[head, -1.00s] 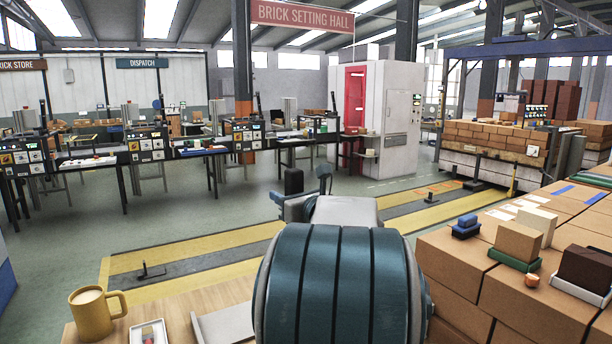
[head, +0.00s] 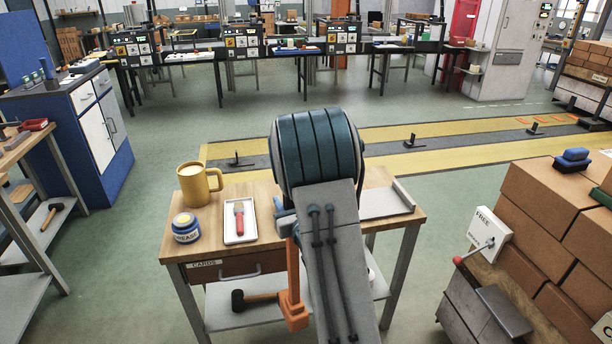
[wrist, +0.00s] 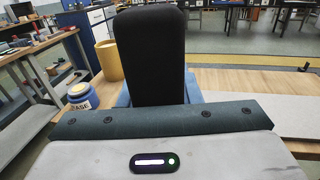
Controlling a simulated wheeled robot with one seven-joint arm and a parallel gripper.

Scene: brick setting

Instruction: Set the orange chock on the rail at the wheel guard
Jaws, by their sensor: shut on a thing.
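The orange chock (head: 293,290), a tall bar with a thicker block at its foot, hangs upright beside my arm in the head view, in front of the table's drawer. My gripper (head: 286,218) is at its upper end, mostly hidden behind my arm, and is shut on it. In the wrist view a black finger of my gripper (wrist: 150,55) fills the middle, and the chock is hidden there. A striped yellow and grey floor track (head: 455,150) with low black fittings (head: 412,141) runs behind the table. I cannot tell which part is the wheel guard.
The wooden table (head: 262,190) holds a mustard mug (head: 198,184), a grease jar (head: 186,228), a white tray (head: 240,222) and a grey metal piece (head: 388,203). Stacked bricks (head: 545,200) stand at right, a blue cabinet (head: 75,140) at left. Green floor between is clear.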

